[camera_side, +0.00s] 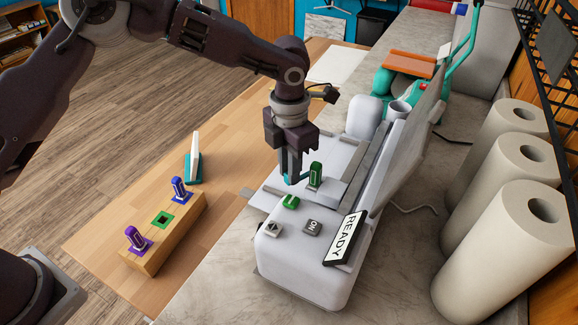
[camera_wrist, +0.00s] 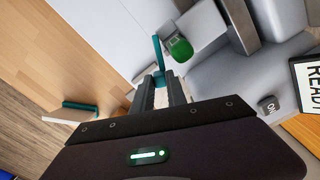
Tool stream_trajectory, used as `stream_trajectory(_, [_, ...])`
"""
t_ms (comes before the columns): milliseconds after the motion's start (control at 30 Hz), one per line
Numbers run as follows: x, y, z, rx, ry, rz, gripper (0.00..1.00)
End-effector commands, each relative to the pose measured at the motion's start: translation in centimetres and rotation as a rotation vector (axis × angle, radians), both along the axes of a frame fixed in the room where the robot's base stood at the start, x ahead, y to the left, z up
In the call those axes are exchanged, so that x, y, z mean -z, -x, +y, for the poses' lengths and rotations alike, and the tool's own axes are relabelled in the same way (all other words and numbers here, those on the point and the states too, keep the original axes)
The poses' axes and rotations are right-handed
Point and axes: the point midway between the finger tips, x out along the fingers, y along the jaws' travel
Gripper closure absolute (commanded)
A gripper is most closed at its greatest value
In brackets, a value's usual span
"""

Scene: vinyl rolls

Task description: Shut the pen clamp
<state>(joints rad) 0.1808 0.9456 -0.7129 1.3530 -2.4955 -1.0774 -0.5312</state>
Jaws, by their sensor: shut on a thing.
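A white cutting machine (camera_side: 305,258) stands on the counter with its lid raised. A green pen (camera_side: 315,175) stands upright in its pen holder; its top shows in the wrist view (camera_wrist: 180,49). The teal clamp lever (camera_wrist: 157,52) sticks up beside the pen and is partly hidden by my fingers in the side view. My gripper (camera_side: 291,178) points down just left of the pen. In the wrist view my fingertips (camera_wrist: 159,80) are shut on the teal lever. How far the clamp is closed cannot be told.
A wooden block (camera_side: 165,245) holds a purple pen (camera_side: 138,238) and a blue pen (camera_side: 179,189), with an empty green-rimmed slot (camera_side: 162,220) between. A READY sign (camera_side: 345,238) sits on the machine. Paper rolls (camera_side: 500,220) stand at right.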

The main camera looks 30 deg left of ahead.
Motion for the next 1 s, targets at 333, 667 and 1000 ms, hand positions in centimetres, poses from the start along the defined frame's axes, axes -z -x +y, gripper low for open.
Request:
stream_trajectory(333, [0.0,0.6,-1.2,-0.232,-0.002,0.002,1.00])
stream_trajectory(667, [0.0,0.9,-2.1,-0.411,-0.002,0.003,1.00])
stream_trajectory(1000, [0.0,0.9,-2.4,-0.457,-0.001,0.002,0.80])
